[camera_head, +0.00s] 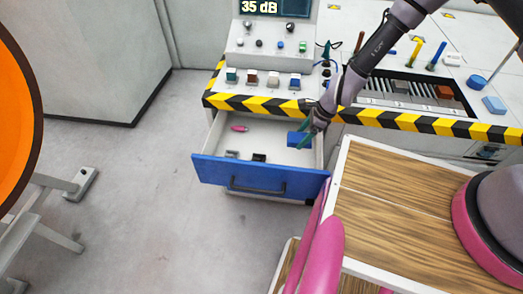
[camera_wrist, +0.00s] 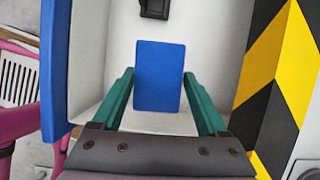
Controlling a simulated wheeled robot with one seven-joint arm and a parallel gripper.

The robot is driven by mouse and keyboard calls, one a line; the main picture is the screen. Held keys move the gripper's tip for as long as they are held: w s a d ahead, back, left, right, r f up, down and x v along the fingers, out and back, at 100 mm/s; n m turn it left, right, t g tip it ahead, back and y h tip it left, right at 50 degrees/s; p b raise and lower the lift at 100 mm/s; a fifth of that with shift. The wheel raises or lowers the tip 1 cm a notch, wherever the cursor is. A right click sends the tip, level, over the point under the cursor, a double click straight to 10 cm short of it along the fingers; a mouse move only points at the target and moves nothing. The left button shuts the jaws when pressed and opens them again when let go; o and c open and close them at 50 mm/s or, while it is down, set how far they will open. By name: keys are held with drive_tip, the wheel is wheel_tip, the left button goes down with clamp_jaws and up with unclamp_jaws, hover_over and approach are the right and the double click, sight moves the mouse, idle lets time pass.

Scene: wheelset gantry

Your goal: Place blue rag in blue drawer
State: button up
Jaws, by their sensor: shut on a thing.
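The blue drawer (camera_head: 225,172) is pulled open below the console, with its blue front and white inside showing. Its blue front (camera_wrist: 56,60) runs along the left of the wrist view. The blue rag (camera_head: 296,139) looks like a flat blue rectangle at the drawer's right end. In the wrist view the rag (camera_wrist: 160,78) lies between the green fingers of my gripper (camera_wrist: 158,76). My gripper (camera_head: 305,143) is shut on the rag, over the drawer's inside. I cannot tell whether the rag touches the drawer floor.
The drawer also holds a pink item (camera_head: 239,128), a black item (camera_head: 259,157) and a small grey item (camera_head: 231,154). A yellow-black striped edge (camera_head: 260,104) runs above the drawer. A wooden-topped surface (camera_head: 400,215) stands close at the right. A blue block (camera_head: 494,104) lies on the counter.

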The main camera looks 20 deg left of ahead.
sight(311, 142)
drive_tip(key=shift+s+a+f+m, duration=0.15)
drive_tip(key=shift+s+a+f, duration=0.1)
drive_tip(key=shift+s+f, duration=0.3)
drive_tip(key=shift+s+a+f+m, duration=0.15)
drive_tip(key=shift+s+a+f, duration=0.1)
drive_tip(key=shift+s+f, duration=0.25)
wheel_tip(311, 142, down, 6)
drive_tip(key=shift+r, duration=0.2)
drive_tip(key=shift+f, duration=2.35)
drive_tip(key=shift+f, duration=0.1)
drive_tip(key=o, duration=1.3)
drive_tip(key=shift+o, duration=0.2)
drive_tip(key=v, duration=1.2)
